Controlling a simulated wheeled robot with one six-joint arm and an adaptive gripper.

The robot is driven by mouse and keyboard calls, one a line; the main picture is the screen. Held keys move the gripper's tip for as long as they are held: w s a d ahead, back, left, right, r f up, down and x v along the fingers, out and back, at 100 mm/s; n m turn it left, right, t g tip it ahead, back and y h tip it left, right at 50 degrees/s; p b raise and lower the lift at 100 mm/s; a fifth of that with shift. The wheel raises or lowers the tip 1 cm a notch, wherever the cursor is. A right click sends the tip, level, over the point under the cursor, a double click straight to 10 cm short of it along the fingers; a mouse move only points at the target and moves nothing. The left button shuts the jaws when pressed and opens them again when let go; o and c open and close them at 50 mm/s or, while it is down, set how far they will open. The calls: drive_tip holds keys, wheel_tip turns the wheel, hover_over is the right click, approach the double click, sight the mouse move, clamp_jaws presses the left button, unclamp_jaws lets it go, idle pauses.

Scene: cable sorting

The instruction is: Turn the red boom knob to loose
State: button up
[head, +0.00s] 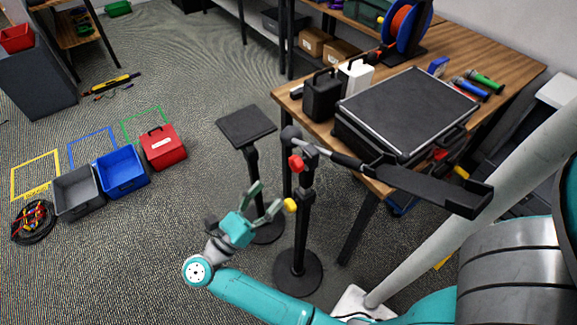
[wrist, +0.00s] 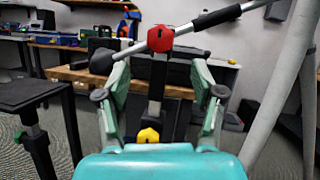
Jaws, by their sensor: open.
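The red boom knob (head: 296,163) sits near the top of a black upright stand (head: 301,215), beside the boom rod (head: 330,153). In the wrist view the red knob (wrist: 160,39) is above the middle, with the rod passing behind it. A yellow knob (head: 290,205) is lower on the same stand; it also shows in the wrist view (wrist: 148,135). My gripper (head: 267,198) is open and empty, left of the stand and below the red knob. In the wrist view its fingers (wrist: 160,78) are spread, with the stand's post between them and the red knob above their tips.
A wooden table (head: 375,187) with a black case (head: 405,110) stands behind. A second stand with a flat top (head: 246,126) is to the left.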

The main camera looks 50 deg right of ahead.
sight(292, 167)
drive_tip(key=x, duration=1)
drive_tip(key=shift+d+r, duration=0.15)
drive_tip(key=shift+d, duration=0.05)
drive_tip(key=c, duration=1.1)
